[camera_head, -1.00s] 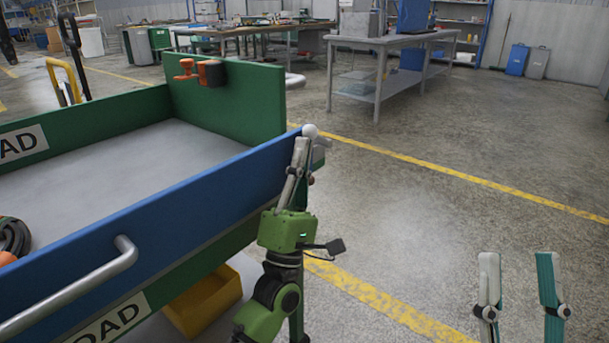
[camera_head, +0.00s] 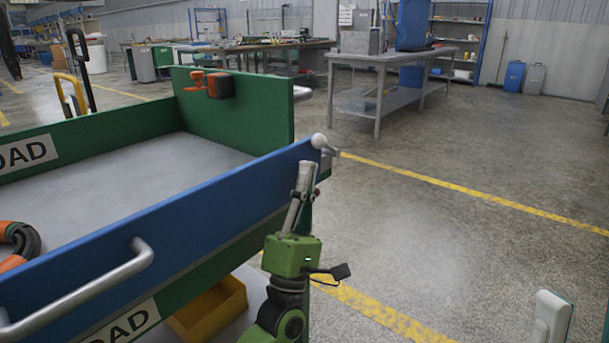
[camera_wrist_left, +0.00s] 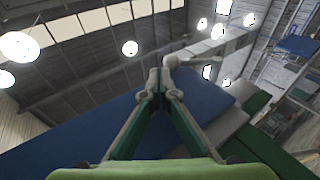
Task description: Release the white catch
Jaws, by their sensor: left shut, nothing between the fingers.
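The white catch (camera_head: 319,141) is a round white knob with a short grey lever at the near right corner of the cart, at the end of the blue side panel (camera_head: 170,227). My left gripper (camera_head: 308,166) is shut and empty, pointing up just below the knob. In the left wrist view the closed fingertips (camera_wrist_left: 159,72) are beside the white catch (camera_wrist_left: 170,62); I cannot tell whether they touch it. My right gripper (camera_head: 578,318) is at the bottom right, cut by the frame, its fingers apart.
The green end wall (camera_head: 240,105) has an orange-and-black fitting (camera_head: 211,83). An orange and black hose (camera_head: 22,240) lies in the cart. A yellow bin (camera_head: 212,308) is beneath it. A grey workbench (camera_head: 400,57) stands behind. The floor to the right is clear.

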